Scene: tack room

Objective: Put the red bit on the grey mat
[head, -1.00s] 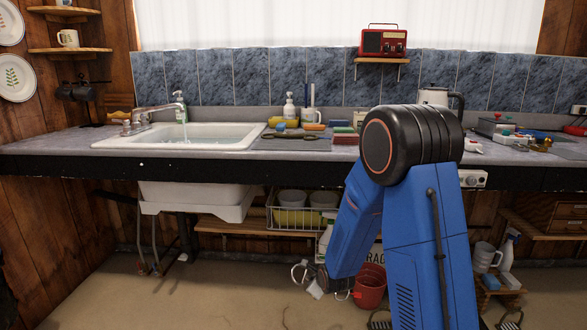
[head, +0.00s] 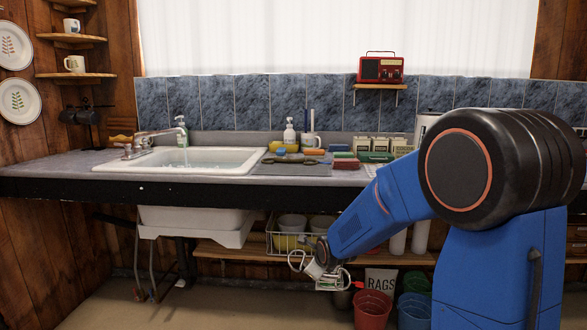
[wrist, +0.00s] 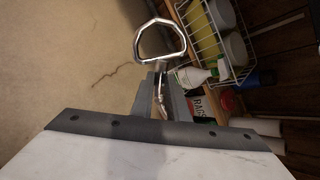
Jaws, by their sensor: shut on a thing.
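My gripper (head: 322,276) is low in front of the counter, below its top. It is shut on a bit with shiny metal rings (head: 296,261); one D-shaped ring (wrist: 160,40) sticks out past the fingers (wrist: 161,92) in the wrist view. The bit's mouthpiece is mostly hidden, and I cannot clearly tell its colour. The grey mat (head: 262,169) lies on the counter right of the sink, above and behind my gripper. A dark bit-like piece (head: 290,161) lies on the mat.
The counter edge (head: 200,190) stands between my gripper and the mat. A wire basket (head: 285,240), spray bottle (wrist: 195,76) and red bucket (head: 372,308) are below. The sink (head: 185,160) is left.

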